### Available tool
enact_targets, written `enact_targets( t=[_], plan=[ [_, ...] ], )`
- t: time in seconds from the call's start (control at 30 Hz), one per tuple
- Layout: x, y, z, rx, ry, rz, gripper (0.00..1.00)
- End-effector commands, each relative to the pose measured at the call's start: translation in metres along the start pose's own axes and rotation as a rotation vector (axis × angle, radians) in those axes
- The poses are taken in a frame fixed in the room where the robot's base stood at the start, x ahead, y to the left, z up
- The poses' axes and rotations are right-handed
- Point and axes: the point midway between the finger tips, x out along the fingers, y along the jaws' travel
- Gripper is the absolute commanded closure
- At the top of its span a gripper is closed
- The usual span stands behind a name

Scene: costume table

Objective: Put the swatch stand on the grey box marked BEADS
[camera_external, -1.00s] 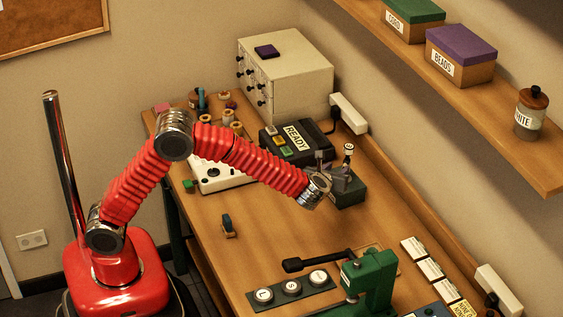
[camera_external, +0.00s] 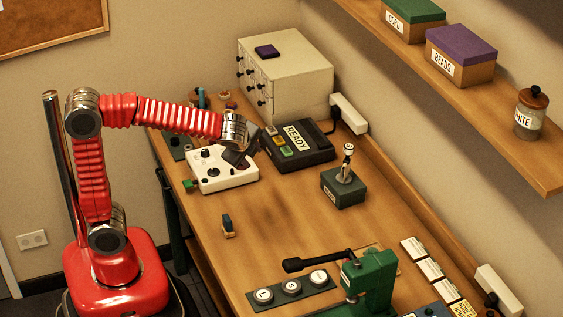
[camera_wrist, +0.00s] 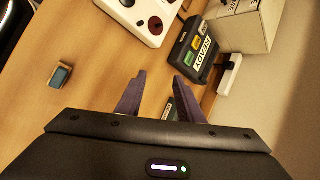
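A small upright stand (camera_external: 347,168) with a post and a pale round top, which looks like the swatch stand, stands on a dark grey-green box (camera_external: 343,190) on the table. The box has a pale label too small to read. My gripper (camera_external: 240,155) is away to the left, above the white control box, not touching the stand. In the wrist view my gripper's fingers (camera_wrist: 160,82) are apart with nothing held; part of a dark box (camera_wrist: 171,111) shows low between them, its top hidden by my gripper.
A brown box with purple lid (camera_external: 460,58) reading BEADS sits on the shelf. The white control box (camera_external: 222,176), READY device (camera_external: 297,150), small teal-and-brown item (camera_external: 228,226) and green press (camera_external: 372,282) stand on the table. The table's middle is clear.

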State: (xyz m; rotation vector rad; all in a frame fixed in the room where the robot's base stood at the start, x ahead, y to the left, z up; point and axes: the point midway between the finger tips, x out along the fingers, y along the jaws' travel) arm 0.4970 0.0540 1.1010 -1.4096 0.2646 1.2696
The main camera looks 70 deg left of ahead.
Motion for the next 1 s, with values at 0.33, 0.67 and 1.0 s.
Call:
enact_targets(
  t=[0.33, 0.67, 1.0],
  plan=[
    [-0.037, 0.067, 0.041, -0.447, 0.126, 0.139, 0.66],
    [-0.068, 0.130, 0.057, -0.860, 0.242, 0.287, 0.66],
    [-0.089, 0.175, 0.057, -1.169, 0.331, 0.418, 0.66]
  ],
)
